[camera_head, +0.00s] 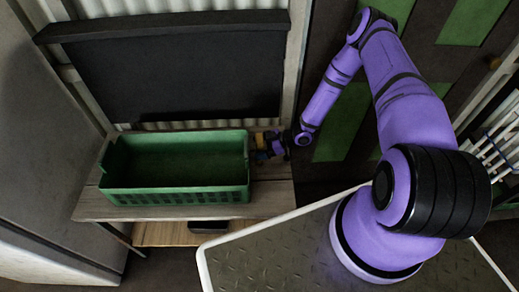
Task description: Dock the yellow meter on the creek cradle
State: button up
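My gripper (268,146) is at the end of my purple arm, low beside the right end wall of the green crate. It is small and dark in this view, and its fingers cannot be made out. A small yellow patch (262,156) shows right at the gripper, between it and the crate. It may be the yellow meter, but it is too small and too covered to be sure, and I cannot tell whether the gripper holds it. I cannot make out the creek cradle in this view.
The green crate (178,198) stands on a wooden bench (272,200) and looks empty. A dark board (180,75) is on the wall behind. A dark box (208,226) sits on the lower shelf. A grey cabinet (45,130) stands at left.

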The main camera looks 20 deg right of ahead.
jog(key=c, duration=0.9)
